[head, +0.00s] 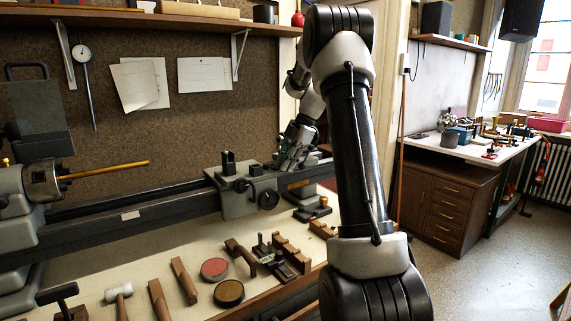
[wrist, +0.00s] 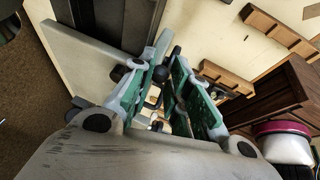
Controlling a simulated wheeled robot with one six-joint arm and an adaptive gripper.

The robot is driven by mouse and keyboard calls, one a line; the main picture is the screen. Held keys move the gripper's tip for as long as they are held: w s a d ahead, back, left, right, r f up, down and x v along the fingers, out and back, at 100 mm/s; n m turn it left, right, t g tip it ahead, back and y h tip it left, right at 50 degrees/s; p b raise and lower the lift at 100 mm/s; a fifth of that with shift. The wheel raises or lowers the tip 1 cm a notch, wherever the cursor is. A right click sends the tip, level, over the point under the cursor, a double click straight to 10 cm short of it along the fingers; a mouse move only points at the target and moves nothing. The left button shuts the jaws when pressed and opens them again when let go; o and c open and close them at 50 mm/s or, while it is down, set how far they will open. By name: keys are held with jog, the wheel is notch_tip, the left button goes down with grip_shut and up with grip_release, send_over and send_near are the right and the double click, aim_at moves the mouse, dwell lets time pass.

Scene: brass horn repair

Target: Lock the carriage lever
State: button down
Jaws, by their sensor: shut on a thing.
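The grey carriage (head: 232,204) sits on the lathe bed, with dark handwheels on its front and a black tool post on top. My gripper (head: 281,163) is at the carriage's right end, reaching down from behind my arm. In the wrist view its green-padded fingers (wrist: 164,75) are partly apart around the carriage lever (wrist: 159,73), of which only a small dark knob shows. The fingers and arm hide most of the lever, so its angle cannot be told.
The lathe bed (head: 130,215) runs across the left, with a brass rod (head: 105,170) in the headstock. A mallet (head: 119,291), wooden blocks and round tins (head: 229,292) lie on the bench in front. A cabinet (head: 447,195) stands at the right beyond open floor.

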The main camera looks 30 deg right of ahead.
jog(key=shift+s+f, duration=0.1)
jog(key=shift+f, duration=0.2)
jog(key=c, duration=1.3)
grip_release()
jog(key=shift+c, duration=0.2)
jog(key=v, duration=1.2)
